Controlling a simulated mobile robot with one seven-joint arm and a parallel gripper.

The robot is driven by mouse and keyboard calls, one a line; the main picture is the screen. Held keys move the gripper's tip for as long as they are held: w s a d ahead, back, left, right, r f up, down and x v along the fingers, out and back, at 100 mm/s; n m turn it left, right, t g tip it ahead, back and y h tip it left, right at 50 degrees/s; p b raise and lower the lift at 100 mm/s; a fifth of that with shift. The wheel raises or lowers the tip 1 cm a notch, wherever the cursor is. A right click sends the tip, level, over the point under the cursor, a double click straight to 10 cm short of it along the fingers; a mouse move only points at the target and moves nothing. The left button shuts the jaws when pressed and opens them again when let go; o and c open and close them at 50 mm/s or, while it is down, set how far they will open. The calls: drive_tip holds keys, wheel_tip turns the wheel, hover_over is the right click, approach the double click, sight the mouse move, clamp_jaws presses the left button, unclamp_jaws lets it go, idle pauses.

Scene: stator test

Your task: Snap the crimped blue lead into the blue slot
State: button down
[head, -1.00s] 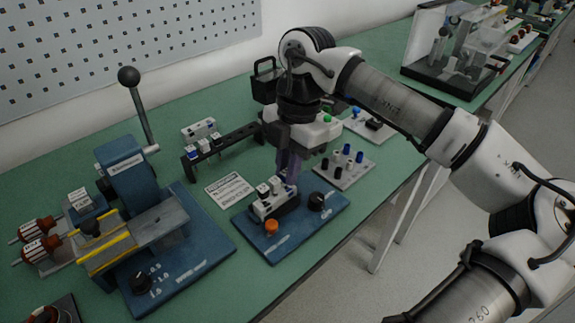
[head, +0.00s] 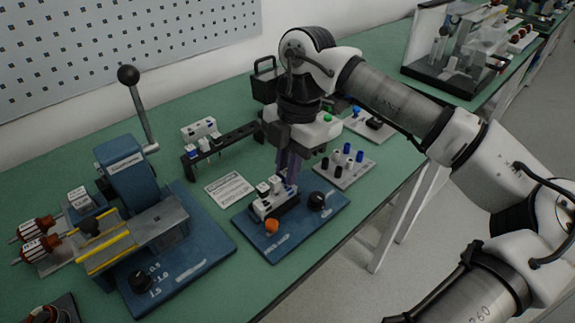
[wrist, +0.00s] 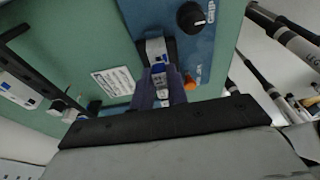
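My gripper (head: 288,178) points down at the far end of a white connector block (head: 268,207) on a blue base plate. Its two purple fingers also show in the wrist view (wrist: 160,90). They close in on both sides of a small blue-and-white piece (wrist: 158,70); I take this as the blue lead's end, though its shape is partly hidden. The white block (wrist: 156,48) lies just beyond the fingertips. Whether the piece is seated in a slot cannot be told. The block carries several white parts with dark blue marks.
An orange button (head: 271,226) and black knob (head: 316,201) flank the block. A dark rack (head: 228,142) with white connectors stands at left. A peg tray (head: 343,168) is at right. A blue lever press (head: 130,175) stands at far left. A printed card (head: 229,189) lies flat.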

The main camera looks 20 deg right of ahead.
drive_tip(key=c, duration=1.3)
unclamp_jaws()
drive_tip(key=v, duration=1.3)
drive_tip(key=shift+r, duration=0.4)
